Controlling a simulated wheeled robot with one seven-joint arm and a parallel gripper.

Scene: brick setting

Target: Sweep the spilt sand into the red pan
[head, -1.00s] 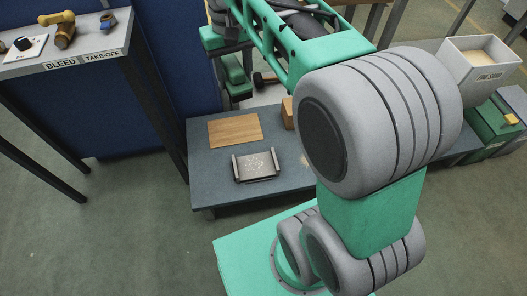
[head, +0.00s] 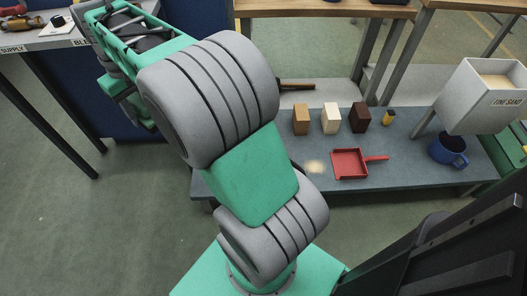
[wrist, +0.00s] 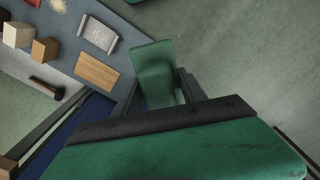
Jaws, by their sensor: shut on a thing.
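The spilt sand (head: 314,167) is a small pale patch on the grey bench top, just left of the red pan (head: 350,164), whose handle points right. The sand also shows at the top left of the wrist view (wrist: 58,5). My gripper (wrist: 157,78) is shut on a green thing (wrist: 152,58) that sticks out past it; I cannot tell its full shape. The gripper is well away from the sand and pan, at the far left in the head view, mostly hidden by my arm. In the wrist view, open floor lies beyond it.
Three blocks (head: 331,119), a small yellow item (head: 389,117), a blue mug (head: 447,149) and a sand bin (head: 484,95) stand on the right. The wrist view shows a grey tray (wrist: 98,36), a wooden board (wrist: 98,73) and a hammer (wrist: 46,88).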

